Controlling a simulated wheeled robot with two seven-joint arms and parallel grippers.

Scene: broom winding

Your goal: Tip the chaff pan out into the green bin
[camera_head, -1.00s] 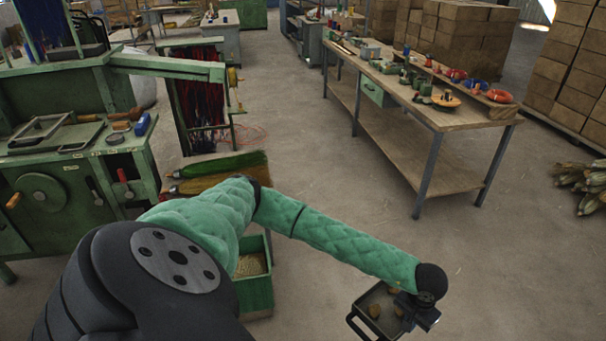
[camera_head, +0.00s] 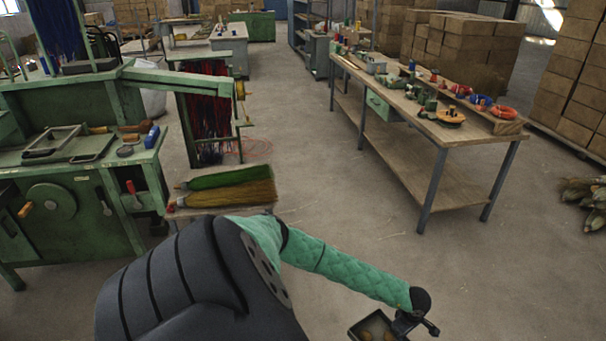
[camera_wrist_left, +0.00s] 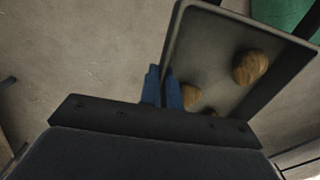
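The chaff pan (camera_head: 356,327) is a dark shallow tray, partly cut off at the bottom edge of the head view. In the left wrist view the pan (camera_wrist_left: 215,55) is tilted in the picture, with a few brown lumps (camera_wrist_left: 250,67) inside. My left gripper (camera_wrist_left: 164,88) has its blue fingers close together at the pan's near-left rim, shut on it. In the head view the left gripper (camera_head: 408,324) is at the pan's right side. The green bin is not visible in the head view. A green patch at the wrist view's top right cannot be identified. My right gripper is not in view.
A green machine bench (camera_head: 75,170) stands at left, with brooms (camera_head: 228,190) on a low stand beside it. A long wooden workbench (camera_head: 425,125) with small parts stands at right. Bare concrete floor (camera_head: 350,230) lies between them. Corn husks (camera_head: 590,195) lie far right.

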